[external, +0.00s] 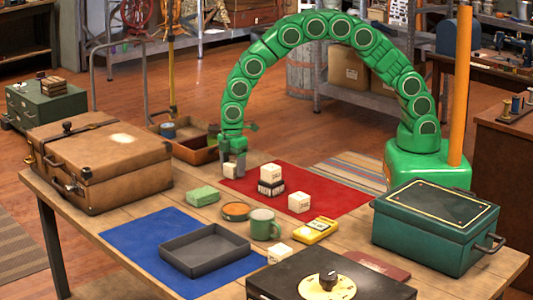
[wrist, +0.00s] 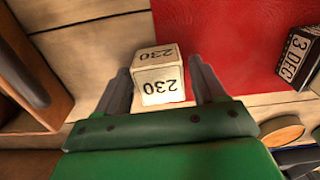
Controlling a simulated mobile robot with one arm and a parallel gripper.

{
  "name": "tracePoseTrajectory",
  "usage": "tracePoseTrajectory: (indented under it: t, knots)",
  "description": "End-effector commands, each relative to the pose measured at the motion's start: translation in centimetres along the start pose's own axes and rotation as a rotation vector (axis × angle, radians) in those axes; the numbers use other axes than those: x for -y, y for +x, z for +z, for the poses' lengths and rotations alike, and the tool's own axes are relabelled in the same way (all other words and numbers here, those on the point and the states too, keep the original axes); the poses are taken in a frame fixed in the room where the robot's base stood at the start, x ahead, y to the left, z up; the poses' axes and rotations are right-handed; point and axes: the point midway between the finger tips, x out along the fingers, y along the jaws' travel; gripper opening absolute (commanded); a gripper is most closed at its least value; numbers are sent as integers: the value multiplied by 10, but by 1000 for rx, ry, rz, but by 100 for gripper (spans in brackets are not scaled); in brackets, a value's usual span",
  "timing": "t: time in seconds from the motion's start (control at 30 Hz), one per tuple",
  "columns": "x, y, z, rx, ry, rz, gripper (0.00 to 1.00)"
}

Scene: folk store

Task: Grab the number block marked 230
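The white block marked 230 (wrist: 160,78) sits at the edge of the red mat, with its number upside down in the wrist view. It also shows in the external view (external: 229,170), partly hidden by my fingers. My gripper (wrist: 160,66) points down at the table, and in the external view it (external: 234,172) is at the mat's left corner. Its fingers are apart, one on each side of the block, with a visible gap on both sides. I cannot tell how far down the fingers reach beside it.
On the red mat (external: 335,204), a white block (external: 271,173) rests on a dark date block (external: 271,188), and another white block (external: 299,202) stands near. A brown suitcase (external: 95,165), green sponge (external: 203,196), round tin (external: 236,211) and green mug (external: 264,226) are around.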

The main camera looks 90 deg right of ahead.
Motion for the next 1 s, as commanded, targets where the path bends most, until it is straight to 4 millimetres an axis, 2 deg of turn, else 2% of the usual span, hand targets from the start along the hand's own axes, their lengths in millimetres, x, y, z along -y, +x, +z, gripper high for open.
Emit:
tracePoseTrajectory:
  t: [0.03, 0.2, 0.3, 0.63, 0.83, 1.0]
  knots:
    - [0, 0, 0, 0, 0, 0, 61]
    - [0, 0, 0, 0, 0, 0, 35]
    - [0, 0, 0, 0, 0, 0, 24]
    - [0, -6, 0, 0, 0, 0, 24]
    - [0, -31, -1, -3, 0, 2, 24]
    - [8, -46, 9, -1, 0, 2, 24]
